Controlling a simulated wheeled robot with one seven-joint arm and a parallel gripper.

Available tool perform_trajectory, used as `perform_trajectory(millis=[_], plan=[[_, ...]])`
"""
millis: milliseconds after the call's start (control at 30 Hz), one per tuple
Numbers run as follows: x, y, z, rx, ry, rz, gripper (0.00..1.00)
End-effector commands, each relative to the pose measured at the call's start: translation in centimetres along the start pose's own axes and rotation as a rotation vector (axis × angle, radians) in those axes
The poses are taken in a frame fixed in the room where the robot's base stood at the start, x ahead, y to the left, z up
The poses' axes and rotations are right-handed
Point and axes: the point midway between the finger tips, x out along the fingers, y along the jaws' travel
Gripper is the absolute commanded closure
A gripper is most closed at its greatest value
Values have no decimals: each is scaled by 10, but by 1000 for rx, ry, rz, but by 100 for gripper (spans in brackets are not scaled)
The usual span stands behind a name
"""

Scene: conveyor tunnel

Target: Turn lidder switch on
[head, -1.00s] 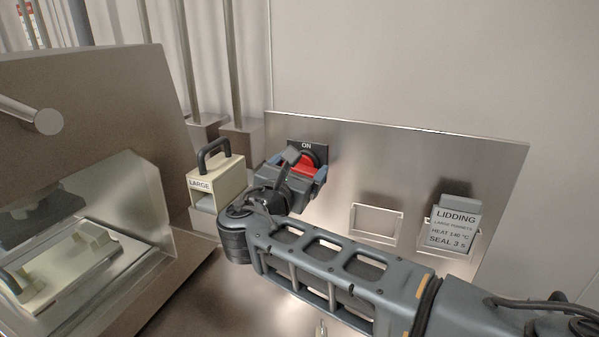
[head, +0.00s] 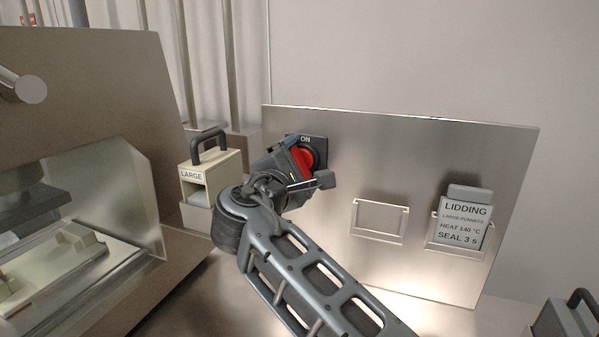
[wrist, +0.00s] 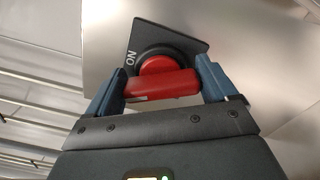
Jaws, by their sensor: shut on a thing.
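The lidder switch is a red rotary knob (head: 304,158) on a dark plate marked ON, fixed to the upper left of a steel panel (head: 345,155). In the wrist view its red handle (wrist: 162,84) lies almost level across the picture, in front of the round base. My gripper (wrist: 160,88) is shut on this handle, with one blue-grey finger at each end of it. In the head view my gripper (head: 302,170) covers part of the knob and plate, and it looks rolled at a slant. The ON mark (wrist: 131,58) appears turned sideways in the wrist view.
A cream block labelled LARGE (head: 222,178) with a dark handle stands left of my gripper. The steel machine (head: 90,90) with an open front fills the left. An empty holder (head: 381,220) and a LIDDING card (head: 464,222) are on the panel. A grey handled block (head: 565,325) shows bottom right.

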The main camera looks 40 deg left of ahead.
Motion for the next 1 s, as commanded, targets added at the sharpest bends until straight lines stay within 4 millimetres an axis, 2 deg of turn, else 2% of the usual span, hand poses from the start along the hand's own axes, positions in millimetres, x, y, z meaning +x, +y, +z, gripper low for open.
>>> perform_trajectory(millis=[33,300,833,867,1000], plan=[[0,-5,-2,26,0,-5,45],[0,-3,-1,118,-1,-3,45],[0,-3,0,140,-1,-5,45],[0,-3,0,140,-1,-5,13],[0,-3,0,140,-1,-4,0]])
